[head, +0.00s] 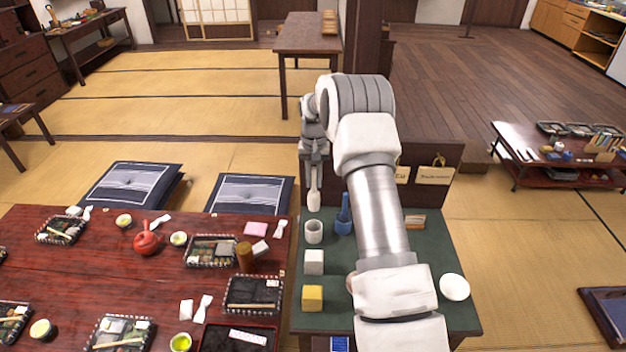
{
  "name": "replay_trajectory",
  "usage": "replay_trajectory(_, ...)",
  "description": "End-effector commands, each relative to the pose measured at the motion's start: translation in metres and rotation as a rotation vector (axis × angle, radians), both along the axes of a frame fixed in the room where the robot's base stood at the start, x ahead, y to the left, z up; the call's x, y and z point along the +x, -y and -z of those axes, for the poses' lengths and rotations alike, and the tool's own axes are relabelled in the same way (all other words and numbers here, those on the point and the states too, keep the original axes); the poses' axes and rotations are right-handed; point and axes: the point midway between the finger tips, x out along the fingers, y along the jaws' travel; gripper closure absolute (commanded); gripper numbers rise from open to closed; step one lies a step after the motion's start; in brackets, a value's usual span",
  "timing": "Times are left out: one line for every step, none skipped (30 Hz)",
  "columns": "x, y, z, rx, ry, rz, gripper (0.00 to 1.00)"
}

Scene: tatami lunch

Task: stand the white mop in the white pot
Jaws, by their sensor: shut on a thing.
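My gripper (313,155) points down over the back left part of the green table and is shut on the white mop (314,199). The mop hangs upright with its pale, thicker end down; its upper part is hidden by the gripper. The white pot (314,236) is a small open cup on the green table. The mop's lower end shows just above the pot's rim in the picture, apart from it. Whether it is directly over the opening or behind it, I cannot tell.
A blue pot (343,228) with a blue stick stands close right of the white pot. A white cube (313,260) and a yellow cube (312,298) are in front. A dark board (436,170) edges the back of the green table (437,250). My arm hides the table's middle.

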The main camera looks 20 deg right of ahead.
Motion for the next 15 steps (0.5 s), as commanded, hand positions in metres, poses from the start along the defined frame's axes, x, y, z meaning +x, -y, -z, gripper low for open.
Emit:
replay_trajectory(0.0,0.0,0.004,0.0,-0.001,0.0,1.0)
replay_trajectory(0.0,0.0,0.005,0.0,-0.001,0.0,1.0)
replay_trajectory(0.0,0.0,0.007,0.0,-0.001,0.0,1.0)
replay_trajectory(0.0,0.0,0.009,0.0,-0.001,0.0,1.0)
replay_trajectory(0.0,0.0,0.011,0.0,-0.001,0.0,1.0)
replay_trajectory(0.0,0.0,0.014,0.001,-0.002,0.0,1.0)
replay_trajectory(0.0,0.0,0.016,0.001,-0.002,0.0,1.0)
replay_trajectory(0.0,0.0,0.019,0.001,-0.002,0.0,1.0)
replay_trajectory(0.0,0.0,0.022,0.0,-0.001,0.0,1.0)
replay_trajectory(0.0,0.0,0.024,0.0,-0.001,0.0,1.0)
replay_trajectory(0.0,0.0,0.027,0.0,-0.001,0.0,1.0)
replay_trajectory(0.0,0.0,0.03,0.001,-0.001,0.0,1.0)
replay_trajectory(0.0,0.0,0.032,0.001,-0.001,0.0,1.0)
replay_trajectory(0.0,0.0,0.035,0.001,-0.001,0.0,1.0)
replay_trajectory(0.0,0.0,0.038,0.0,-0.001,0.0,1.0)
